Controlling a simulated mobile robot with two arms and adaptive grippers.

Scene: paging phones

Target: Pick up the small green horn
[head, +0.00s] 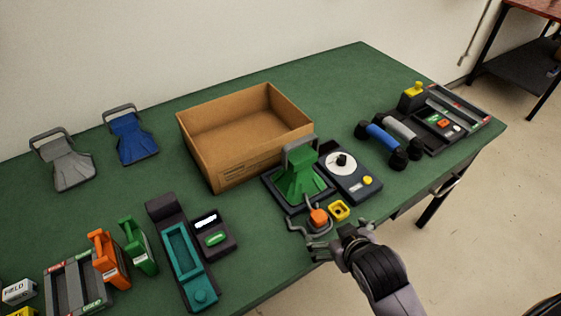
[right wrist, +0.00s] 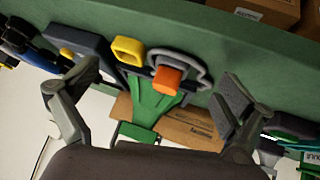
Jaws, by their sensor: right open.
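The small green horn (head: 299,181), a flared green body with a grey handle on top, stands on a dark base near the table's front edge, in front of the cardboard box. In the right wrist view the green horn (right wrist: 153,98) shows between my fingers, with an orange block and a grey loop near it. My right gripper (head: 325,236) is open, at the table's front edge just short of the horn, near the orange block. Its two fingers are spread wide in the right wrist view (right wrist: 152,98), with nothing between them touching. My left gripper is out of view.
An orange block (head: 319,217) in a grey loop and a yellow square ring (head: 340,210) lie in front of the horn. A dial unit (head: 347,172) stands to its right and a cardboard box (head: 225,160) behind. Blue and grey horns (head: 130,135) stand at the back left.

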